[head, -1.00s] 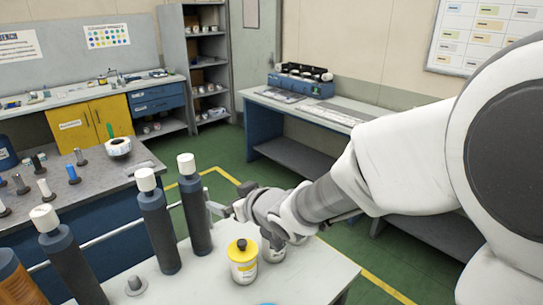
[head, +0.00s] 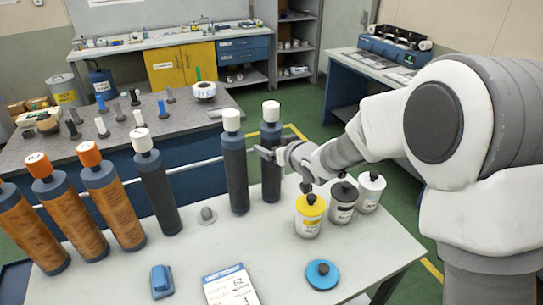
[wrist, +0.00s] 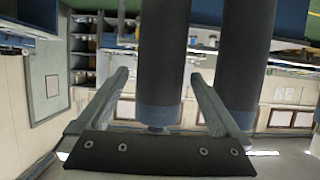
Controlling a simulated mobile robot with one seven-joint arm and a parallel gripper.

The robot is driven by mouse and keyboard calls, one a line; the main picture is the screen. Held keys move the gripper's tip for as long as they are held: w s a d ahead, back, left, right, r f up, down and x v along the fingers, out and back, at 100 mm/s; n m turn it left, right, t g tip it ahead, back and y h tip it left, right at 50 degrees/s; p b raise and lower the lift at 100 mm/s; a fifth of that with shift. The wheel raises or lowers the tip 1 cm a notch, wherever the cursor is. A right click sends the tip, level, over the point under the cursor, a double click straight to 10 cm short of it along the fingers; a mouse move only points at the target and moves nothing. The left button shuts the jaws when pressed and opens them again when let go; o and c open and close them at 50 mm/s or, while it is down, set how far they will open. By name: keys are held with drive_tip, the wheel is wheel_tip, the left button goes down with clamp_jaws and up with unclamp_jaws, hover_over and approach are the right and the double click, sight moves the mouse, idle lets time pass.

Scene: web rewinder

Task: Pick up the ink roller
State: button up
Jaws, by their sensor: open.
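The ink rollers stand upright on the light table (head: 215,262). A second dark roller (wrist: 246,50) shows beyond the right finger.
Yellow (head: 310,218), dark (head: 342,205) and white (head: 370,193) ink cans stand right of the roller. A grey bench (head: 60,165) stands behind.

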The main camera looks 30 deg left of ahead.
sight(266, 107)
drive_tip(key=shift+r+p+x, duration=0.1)
drive_tip(key=shift+p+x, duration=0.1)
drive_tip(key=shift+x, duration=1.15)
drive_tip(key=shift+r+p+x, duration=0.15)
drive_tip(key=shift+x, duration=1.2)
drive_tip(key=c, duration=1.5)
drive_tip(key=shift+a+r, duration=0.1)
drive_tip(key=shift+c, duration=0.3)
drive_tip(key=shift+r, duration=0.1)
wheel_tip(266, 107, up, 10)
drive_tip(key=shift+f+p, duration=0.1)
drive_tip(key=shift+p, duration=0.55)
